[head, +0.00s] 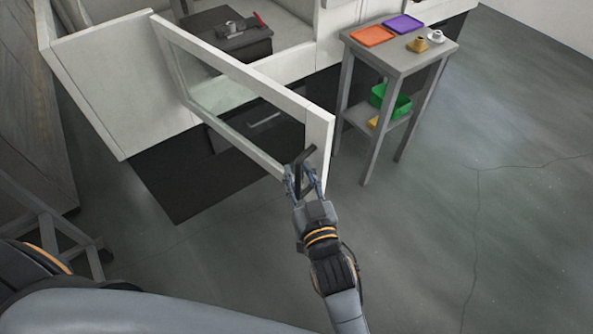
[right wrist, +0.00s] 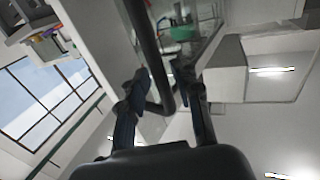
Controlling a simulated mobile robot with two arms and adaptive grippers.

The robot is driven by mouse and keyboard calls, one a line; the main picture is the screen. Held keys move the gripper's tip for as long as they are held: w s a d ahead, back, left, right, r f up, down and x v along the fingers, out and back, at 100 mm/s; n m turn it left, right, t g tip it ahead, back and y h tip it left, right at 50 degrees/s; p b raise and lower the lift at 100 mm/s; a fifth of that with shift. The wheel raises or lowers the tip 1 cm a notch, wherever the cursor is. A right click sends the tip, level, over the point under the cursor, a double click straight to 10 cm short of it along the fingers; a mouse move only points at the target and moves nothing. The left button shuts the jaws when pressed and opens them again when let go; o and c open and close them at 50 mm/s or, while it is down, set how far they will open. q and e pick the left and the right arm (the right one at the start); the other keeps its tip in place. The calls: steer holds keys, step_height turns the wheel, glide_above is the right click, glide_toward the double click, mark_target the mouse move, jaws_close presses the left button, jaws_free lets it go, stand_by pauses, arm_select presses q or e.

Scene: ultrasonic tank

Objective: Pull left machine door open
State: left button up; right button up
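The left machine door (head: 235,72) is a white frame with a glass pane. In the head view it stands swung well out from the white machine (head: 120,80), its free edge toward me. A dark bar handle (head: 306,157) sits on that free edge. My right gripper (head: 304,178) is at the handle, with a finger on each side of it. In the right wrist view the handle (right wrist: 150,45) passes between the spread fingers, with a gap visible beside it; firm contact is not clear. My left gripper is out of view.
A grey side table (head: 395,62) right of the door carries an orange tray (head: 372,36), a purple tray (head: 403,23) and small cups; a green bin (head: 391,102) is on its lower shelf. A wooden frame stands at left. Floor at right is clear.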

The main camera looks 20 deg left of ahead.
steer(key=shift+r, duration=0.2)
steer(key=shift+s+a, duration=0.1)
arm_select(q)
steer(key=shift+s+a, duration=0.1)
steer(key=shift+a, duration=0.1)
arm_select(e)
steer(key=v, duration=1.2)
steer(key=shift+f, duration=0.15)
steer(key=shift+c, duration=0.4)
